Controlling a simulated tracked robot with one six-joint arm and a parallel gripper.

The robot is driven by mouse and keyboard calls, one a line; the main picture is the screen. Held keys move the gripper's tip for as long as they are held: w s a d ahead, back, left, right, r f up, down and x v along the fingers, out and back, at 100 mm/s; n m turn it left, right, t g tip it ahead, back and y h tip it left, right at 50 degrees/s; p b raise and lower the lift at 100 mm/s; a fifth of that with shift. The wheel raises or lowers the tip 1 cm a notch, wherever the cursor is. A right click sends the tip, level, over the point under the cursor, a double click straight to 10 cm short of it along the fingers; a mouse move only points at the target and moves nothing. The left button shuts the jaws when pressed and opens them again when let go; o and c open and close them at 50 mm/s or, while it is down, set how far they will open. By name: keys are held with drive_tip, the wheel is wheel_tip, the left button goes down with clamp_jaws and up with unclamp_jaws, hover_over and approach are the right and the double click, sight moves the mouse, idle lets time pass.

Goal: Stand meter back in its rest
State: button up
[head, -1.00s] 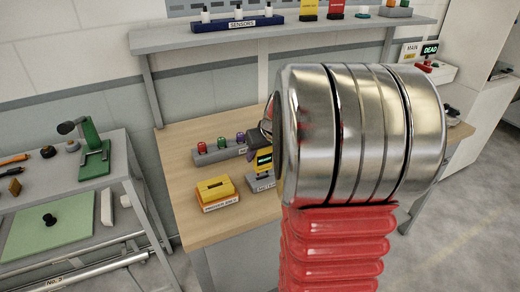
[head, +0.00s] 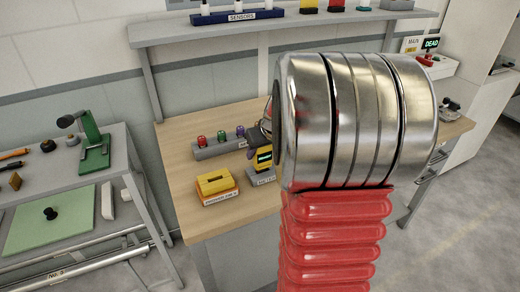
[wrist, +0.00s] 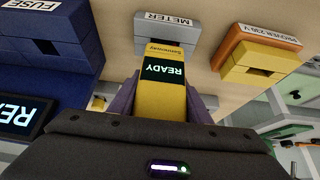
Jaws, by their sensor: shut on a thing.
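The yellow meter (wrist: 163,98) has a dark screen reading READY and is clasped between the purple fingers of my gripper (wrist: 165,104) in the wrist view. In the head view the meter (head: 261,158) is upright and partly hidden by my arm. The grey rest (wrist: 176,31), labelled METER, stands at the meter's far end. The rest also shows in the head view (head: 261,178), under the meter. The meter's lower end meets or overlaps the rest's slot; I cannot tell how deep it sits.
A grey rack (head: 219,146) with several coloured knobs lies behind. In the wrist view a blue FUSE block (wrist: 52,45) is at left. The wooden bench (head: 185,160) is clear at its left end.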

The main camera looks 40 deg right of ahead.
drive_tip(key=shift+f, duration=0.6)
drive_tip(key=shift+f, duration=0.25)
drive_tip(key=o, duration=1.3)
drive_tip(key=v, duration=1.3)
drive_tip(key=shift+s+a+r, duration=0.15)
drive_tip(key=shift+r, duration=0.25)
